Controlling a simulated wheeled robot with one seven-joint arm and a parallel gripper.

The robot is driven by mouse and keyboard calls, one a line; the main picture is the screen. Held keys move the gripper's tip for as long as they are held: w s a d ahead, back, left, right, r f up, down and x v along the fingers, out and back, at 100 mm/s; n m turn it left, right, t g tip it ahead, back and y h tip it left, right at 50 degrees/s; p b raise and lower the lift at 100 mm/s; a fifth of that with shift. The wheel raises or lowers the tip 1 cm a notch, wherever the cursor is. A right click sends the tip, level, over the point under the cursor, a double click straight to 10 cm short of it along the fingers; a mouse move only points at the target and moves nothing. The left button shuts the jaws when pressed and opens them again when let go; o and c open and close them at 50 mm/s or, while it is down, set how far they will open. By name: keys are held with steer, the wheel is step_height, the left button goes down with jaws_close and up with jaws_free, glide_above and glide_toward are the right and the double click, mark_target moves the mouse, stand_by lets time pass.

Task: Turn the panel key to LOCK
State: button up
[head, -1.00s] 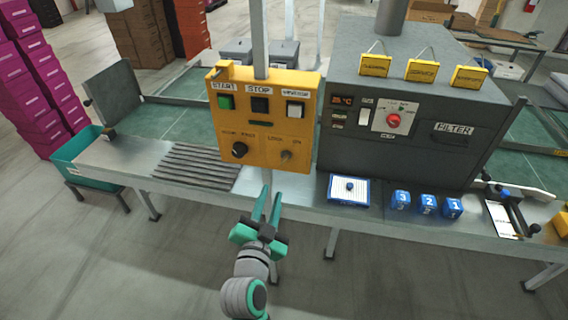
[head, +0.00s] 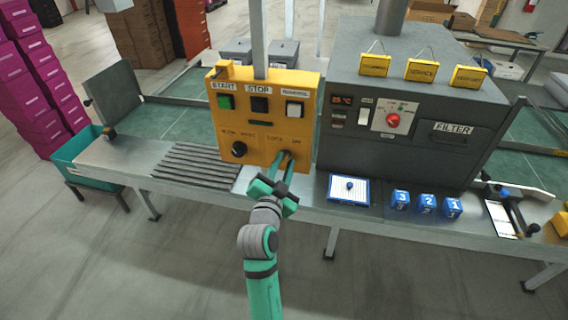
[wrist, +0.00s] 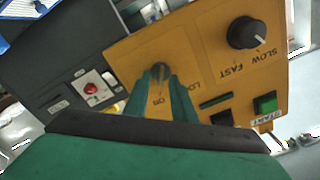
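The yellow control panel (head: 263,100) stands upright on the line. Its key switch, a small grey round one, shows in the wrist view (wrist: 160,69) near the LOCK and ON labels. My gripper (head: 285,154) is at the panel's lower right, its green fingertips at the key switch. In the wrist view the two fingers (wrist: 160,81) stand apart, one on each side of the key. I cannot tell whether they touch it. In the head view the fingers cover the key, so its angle is unclear.
A black speed knob (head: 239,149) sits left of the key. Above are the green START button (head: 226,102), black STOP button (head: 260,105) and a white button (head: 294,109). The grey oven-like machine (head: 420,110) stands close on the right. Blue numbered blocks (head: 427,204) lie on the bench.

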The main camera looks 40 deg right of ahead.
steer(key=shift+w+d, duration=0.1)
steer(key=shift+d, duration=0.05)
steer(key=shift+w, duration=0.1)
jaws_close()
steer(key=shift+n, duration=0.3)
steer(key=n, duration=0.2)
steer(key=shift+w+a+n, duration=0.1)
steer(key=shift+a+n, duration=0.1)
steer(key=shift+n, duration=0.2)
steer(key=n, duration=0.3)
steer(key=shift+d+n, duration=0.1)
steer(key=shift+n, duration=0.2)
steer(key=n, duration=0.6)
steer(key=shift+n, duration=0.6)
